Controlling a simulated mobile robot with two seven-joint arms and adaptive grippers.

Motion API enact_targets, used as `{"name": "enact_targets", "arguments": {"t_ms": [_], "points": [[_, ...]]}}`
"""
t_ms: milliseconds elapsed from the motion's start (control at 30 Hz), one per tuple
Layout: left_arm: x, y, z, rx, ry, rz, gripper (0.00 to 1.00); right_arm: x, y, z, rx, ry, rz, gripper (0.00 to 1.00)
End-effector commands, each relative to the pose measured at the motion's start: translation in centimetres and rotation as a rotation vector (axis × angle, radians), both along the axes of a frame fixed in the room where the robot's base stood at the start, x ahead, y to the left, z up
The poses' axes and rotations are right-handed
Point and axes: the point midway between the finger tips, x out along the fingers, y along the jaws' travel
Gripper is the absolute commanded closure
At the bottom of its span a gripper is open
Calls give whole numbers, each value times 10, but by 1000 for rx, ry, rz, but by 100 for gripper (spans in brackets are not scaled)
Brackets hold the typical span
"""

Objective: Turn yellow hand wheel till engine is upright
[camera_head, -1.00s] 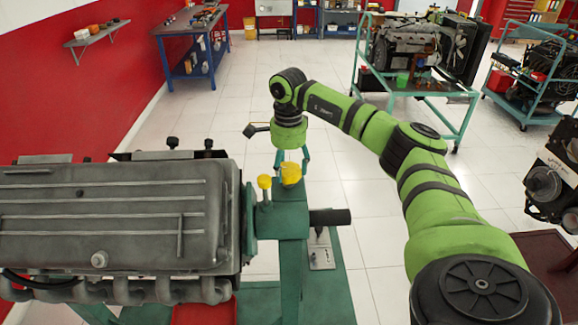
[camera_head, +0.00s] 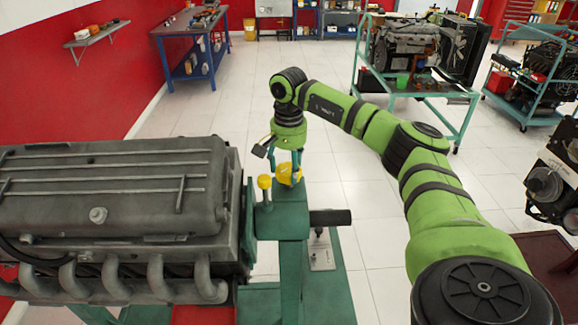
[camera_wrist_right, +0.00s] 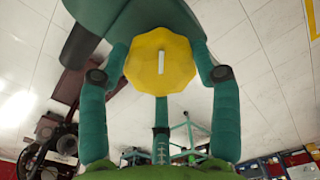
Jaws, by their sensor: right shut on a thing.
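The yellow hand wheel (camera_head: 288,174) is on the green engine stand (camera_head: 282,215), at the right end of the engine. My right gripper (camera_head: 291,167) reaches down onto it from above. In the right wrist view the faceted wheel (camera_wrist_right: 160,62) sits between the green fingers of my right gripper (camera_wrist_right: 160,75), which are shut on it. The grey engine (camera_head: 120,190) fills the lower left of the head view, with its ribbed cover on the upper side and curved pipes along the near side. My left gripper is not in view.
A yellow knob on a post (camera_head: 264,183) stands just left of the wheel. A black bar (camera_head: 330,217) sticks out to the stand's right. A green trolley (camera_head: 440,95) with another engine is at the back right. White floor (camera_head: 230,100) is clear behind the stand.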

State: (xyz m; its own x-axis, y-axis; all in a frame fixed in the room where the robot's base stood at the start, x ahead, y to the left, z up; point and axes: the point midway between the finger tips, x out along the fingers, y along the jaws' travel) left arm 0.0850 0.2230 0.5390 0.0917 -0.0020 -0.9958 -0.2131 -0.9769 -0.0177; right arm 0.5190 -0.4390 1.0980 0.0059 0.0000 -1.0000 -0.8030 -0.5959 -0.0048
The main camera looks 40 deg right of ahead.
Motion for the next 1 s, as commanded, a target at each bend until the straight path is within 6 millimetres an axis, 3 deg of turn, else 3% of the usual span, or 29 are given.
{"name": "enact_targets", "arguments": {"t_ms": [600, 1000], "points": [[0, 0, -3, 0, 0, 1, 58, -5, 2, -6, 6, 21, 570, 69], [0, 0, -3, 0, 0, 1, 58, -5, 1, -6, 8, 22, 784, 69]]}}
